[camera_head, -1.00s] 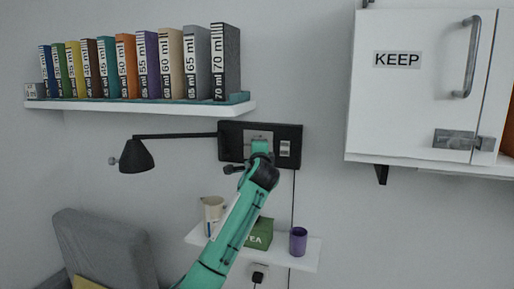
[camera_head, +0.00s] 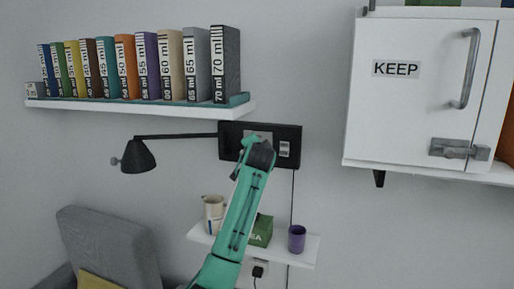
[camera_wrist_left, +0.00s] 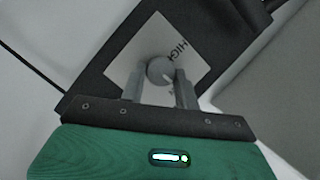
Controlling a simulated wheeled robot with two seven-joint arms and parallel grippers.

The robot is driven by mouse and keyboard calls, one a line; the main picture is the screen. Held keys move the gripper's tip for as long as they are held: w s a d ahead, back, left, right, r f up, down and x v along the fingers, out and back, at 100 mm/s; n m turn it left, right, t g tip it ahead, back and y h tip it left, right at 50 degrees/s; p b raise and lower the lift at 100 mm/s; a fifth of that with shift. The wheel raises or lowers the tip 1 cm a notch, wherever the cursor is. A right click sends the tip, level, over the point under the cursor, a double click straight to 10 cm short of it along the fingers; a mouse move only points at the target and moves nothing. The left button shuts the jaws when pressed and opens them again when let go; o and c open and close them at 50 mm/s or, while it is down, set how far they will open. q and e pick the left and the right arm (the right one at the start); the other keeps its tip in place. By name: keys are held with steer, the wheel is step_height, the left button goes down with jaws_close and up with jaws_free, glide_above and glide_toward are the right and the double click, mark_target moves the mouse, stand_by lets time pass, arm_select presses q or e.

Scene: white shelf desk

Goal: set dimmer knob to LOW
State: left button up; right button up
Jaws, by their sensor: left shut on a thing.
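The dimmer knob (camera_wrist_left: 160,71) is a small round grey knob on a light square plate in the left wrist view. "HIGH" is printed on the plate, and a second, smaller label is partly covered by a finger. My left gripper (camera_wrist_left: 160,82) has its two grey fingers on either side of the knob and is shut on it. In the head view my left gripper (camera_head: 250,143) is at the black wall panel (camera_head: 230,140) and hides the knob. My right gripper is not in view.
A black lamp (camera_head: 138,157) on an arm extends left from the panel. A book shelf (camera_head: 150,107) is above left, and a white KEEP cabinet (camera_head: 410,100) is at right. Below, a small shelf (camera_head: 307,254) holds a jug, a green box and a purple cup (camera_head: 297,238).

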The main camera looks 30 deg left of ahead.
arm_select(q)
steer(key=shift+f, duration=0.15)
steer(key=o, duration=1)
steer(key=shift+c, duration=0.2)
steer(key=shift+s, duration=0.1)
steer(key=b+v, duration=0.4)
steer(key=v, duration=0.9)
steer(key=shift+s+d, duration=0.2)
steer(key=shift+s, duration=0.1)
